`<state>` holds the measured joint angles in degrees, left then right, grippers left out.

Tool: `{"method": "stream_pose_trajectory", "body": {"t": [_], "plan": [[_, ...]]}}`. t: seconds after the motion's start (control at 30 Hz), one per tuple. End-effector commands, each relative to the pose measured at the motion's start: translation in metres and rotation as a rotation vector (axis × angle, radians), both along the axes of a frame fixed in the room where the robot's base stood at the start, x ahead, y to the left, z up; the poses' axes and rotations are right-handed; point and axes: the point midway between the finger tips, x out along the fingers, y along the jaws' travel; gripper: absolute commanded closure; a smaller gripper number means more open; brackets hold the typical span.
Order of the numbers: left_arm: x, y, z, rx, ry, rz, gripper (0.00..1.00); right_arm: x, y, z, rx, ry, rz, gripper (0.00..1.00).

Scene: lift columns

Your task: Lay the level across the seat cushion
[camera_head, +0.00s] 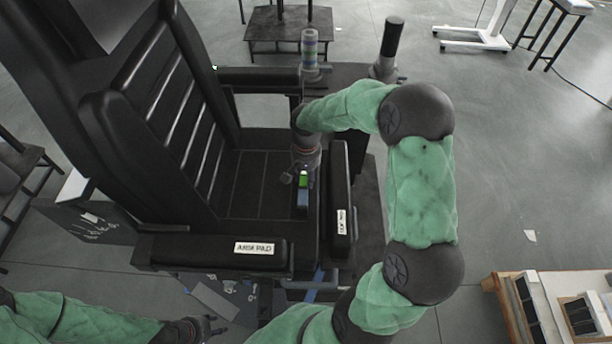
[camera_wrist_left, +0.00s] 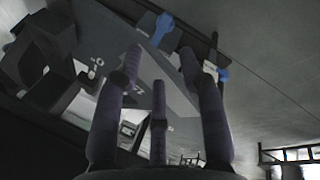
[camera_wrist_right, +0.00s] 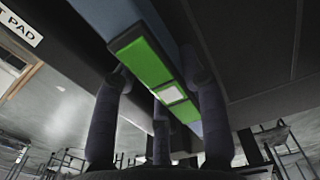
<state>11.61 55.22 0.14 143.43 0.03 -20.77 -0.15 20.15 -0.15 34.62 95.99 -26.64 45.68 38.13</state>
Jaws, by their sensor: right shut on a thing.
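The level is a bar with a green face and blue-grey sides; in the head view it (camera_head: 303,198) is over the right part of the black seat cushion (camera_head: 252,185). My right gripper (camera_head: 304,171) is shut on it from above. In the right wrist view the level (camera_wrist_right: 146,62) runs between the fingers, with a pale window in its green face. I cannot tell whether it touches the cushion. My left gripper (camera_head: 208,327) is low at the front, below the chair, open and empty; its spread fingers (camera_wrist_left: 160,85) show in the left wrist view.
An armrest labelled ARM PAD (camera_head: 212,250) borders the seat in front, another (camera_head: 262,77) behind. A black labelled pad (camera_head: 341,195) stands along the seat's right side. The backrest (camera_head: 160,100) rises at left. A wooden-edged bench (camera_head: 500,310) is at lower right. Open floor lies right.

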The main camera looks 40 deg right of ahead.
Motion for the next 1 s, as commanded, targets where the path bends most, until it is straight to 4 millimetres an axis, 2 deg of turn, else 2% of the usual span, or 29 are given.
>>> {"method": "stream_pose_trajectory", "body": {"t": [0.07,0.1,0.17,0.5,0.63,0.77,1.0], "plan": [[0.000,0.000,-0.002,0.000,0.000,0.000,0.60,0.000,0.000,-0.002,-0.001,-0.001,0.000,1.00],[0.000,0.000,-0.002,0.000,0.000,0.000,0.60,0.000,0.000,-0.002,0.000,0.000,0.000,0.52],[0.000,0.000,-0.001,0.000,0.000,0.000,0.60,0.000,0.000,-0.002,0.000,0.000,0.000,0.35],[0.000,0.000,-0.001,0.000,0.000,0.000,0.60,0.000,0.000,-0.001,0.000,0.000,0.000,0.34],[0.000,0.000,0.003,0.000,0.000,0.000,0.60,0.001,0.000,0.007,-0.001,-0.002,0.000,0.34],[0.000,0.000,0.009,0.000,0.000,0.000,0.60,0.001,0.000,0.028,0.000,-0.004,0.001,0.34],[0.000,0.000,0.023,0.000,0.000,0.000,0.60,0.001,0.000,0.077,-0.001,-0.004,0.000,0.34]]}}
